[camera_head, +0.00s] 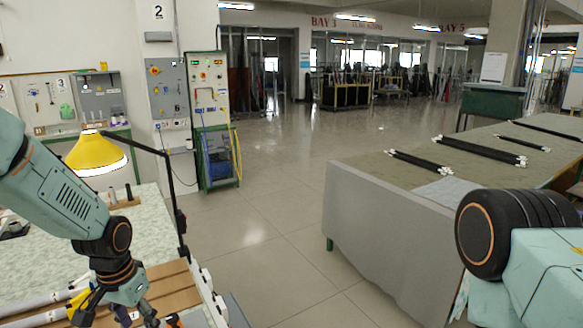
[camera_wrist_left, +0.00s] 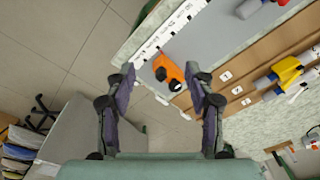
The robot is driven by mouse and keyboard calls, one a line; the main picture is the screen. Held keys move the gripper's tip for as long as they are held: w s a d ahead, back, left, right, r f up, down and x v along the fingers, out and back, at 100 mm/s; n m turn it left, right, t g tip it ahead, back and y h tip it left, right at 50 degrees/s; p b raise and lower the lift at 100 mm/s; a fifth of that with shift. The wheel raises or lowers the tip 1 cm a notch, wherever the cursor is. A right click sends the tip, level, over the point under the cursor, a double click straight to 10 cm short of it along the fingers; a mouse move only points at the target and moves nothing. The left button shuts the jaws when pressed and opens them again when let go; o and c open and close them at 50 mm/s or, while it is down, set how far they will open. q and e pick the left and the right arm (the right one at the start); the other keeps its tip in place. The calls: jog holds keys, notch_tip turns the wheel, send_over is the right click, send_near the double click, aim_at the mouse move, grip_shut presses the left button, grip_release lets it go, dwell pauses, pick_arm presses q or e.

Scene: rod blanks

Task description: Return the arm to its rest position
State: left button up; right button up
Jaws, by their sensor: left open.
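My left arm comes down from the left in the head view. My left gripper (camera_head: 118,312) is low over the left bench, partly cut off by the bottom edge. In the left wrist view my left gripper (camera_wrist_left: 160,75) is open, its two dark fingers apart with nothing held. An orange and black object (camera_wrist_left: 168,72) lies on a grey surface beyond the fingertips, seen between them. White rods (camera_head: 40,302) with yellow parts lie on a brown wooden rack (camera_head: 165,282). Part of my right arm shows at the right edge; its gripper is out of view.
A yellow lamp (camera_head: 97,155) on a black stand rises close beside my left arm. A cloth-covered table (camera_head: 370,170) at right bears black rods (camera_head: 480,151) with white ends. A green-framed panel stand (camera_head: 212,120) stands behind. The floor between the tables is clear.

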pick_arm(q)
jog(key=s+d+f+n+t+b, duration=0.1)
jog(key=s+d+f+b, duration=0.2)
jog(key=f, duration=0.5)
jog(key=s+d+f+n+t+b, duration=0.2)
jog(key=s+d+f, duration=0.1)
jog(key=s+f, duration=0.35)
jog(key=s+f+g+b, duration=0.2)
jog(key=s+f, duration=0.5)
jog(key=s, duration=0.4)
jog(key=s+d+f+g+b, duration=0.1)
jog(key=s+f+b, duration=0.4)
jog(key=s, duration=0.7)
notch_tip(320, 180, down, 3)
jog(key=shift+d+r+g, duration=0.1)
jog(key=shift+d+g, duration=0.15)
jog(key=shift+g, duration=0.25)
jog(key=shift+w, duration=0.15)
jog(key=shift+r, duration=0.1)
jog(key=c, duration=0.3)
jog(key=shift+c, duration=0.2)
